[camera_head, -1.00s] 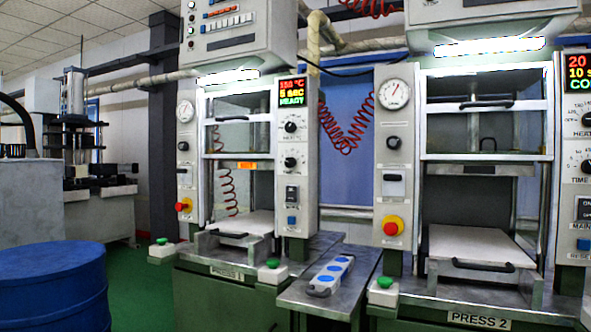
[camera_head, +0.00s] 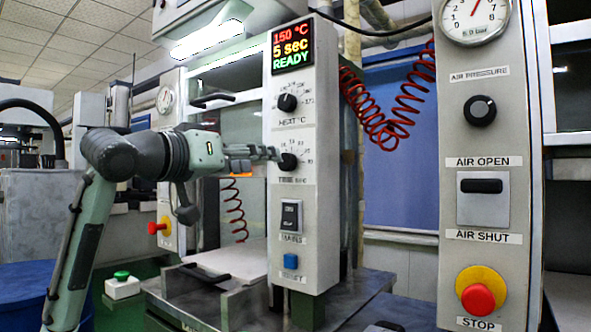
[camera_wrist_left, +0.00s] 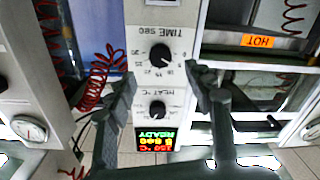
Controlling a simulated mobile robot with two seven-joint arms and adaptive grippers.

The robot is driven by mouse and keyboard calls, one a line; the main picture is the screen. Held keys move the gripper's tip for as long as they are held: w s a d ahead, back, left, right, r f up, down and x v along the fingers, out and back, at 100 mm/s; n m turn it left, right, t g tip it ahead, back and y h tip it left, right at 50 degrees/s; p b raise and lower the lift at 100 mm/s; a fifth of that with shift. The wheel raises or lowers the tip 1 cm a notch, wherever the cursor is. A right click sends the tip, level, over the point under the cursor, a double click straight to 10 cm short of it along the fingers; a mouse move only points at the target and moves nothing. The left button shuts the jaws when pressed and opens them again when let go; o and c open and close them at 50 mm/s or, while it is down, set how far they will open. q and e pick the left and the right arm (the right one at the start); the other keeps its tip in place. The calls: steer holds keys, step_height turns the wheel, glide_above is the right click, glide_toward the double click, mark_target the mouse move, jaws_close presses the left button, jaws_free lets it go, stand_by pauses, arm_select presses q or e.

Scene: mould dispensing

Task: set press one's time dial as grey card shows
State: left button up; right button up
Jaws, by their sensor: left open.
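Press one's panel (camera_head: 310,215) faces me, with its time dial (camera_head: 289,161), a black knob, under the heat dial (camera_head: 287,102). The display (camera_head: 292,47) reads 150 °C, 5 sec, READY. My left gripper (camera_head: 277,154) reaches in from the left, its fingers at the time dial. In the left wrist view, upside down, the time dial (camera_wrist_left: 160,55) lies just beyond my open fingers, with nothing between them; the heat dial (camera_wrist_left: 157,109) sits between the fingers in the picture. Contact with the knob cannot be told. I see no grey card. My right gripper is out of view.
The mains switch (camera_head: 291,216) and blue reset button (camera_head: 290,261) sit below the time dial. A red coiled hose (camera_head: 385,125) hangs to the right. The neighbouring press's column (camera_head: 483,130) with a red stop button (camera_head: 478,299) stands at right. An orange HOT label (camera_wrist_left: 262,41) shows beside the panel.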

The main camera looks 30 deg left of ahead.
mark_target(284, 162)
arm_select(q)
steer(key=w+p, duration=0.1)
steer(key=w, duration=0.4)
steer(key=shift+w+d+r, duration=0.1)
steer(key=shift+w+d, duration=0.05)
steer(key=shift+w, duration=0.95)
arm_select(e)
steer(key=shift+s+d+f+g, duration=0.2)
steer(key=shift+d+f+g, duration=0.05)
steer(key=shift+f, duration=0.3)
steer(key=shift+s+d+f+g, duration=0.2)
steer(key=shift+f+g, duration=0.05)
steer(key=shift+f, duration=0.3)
arm_select(q)
steer(key=c, duration=1.2)
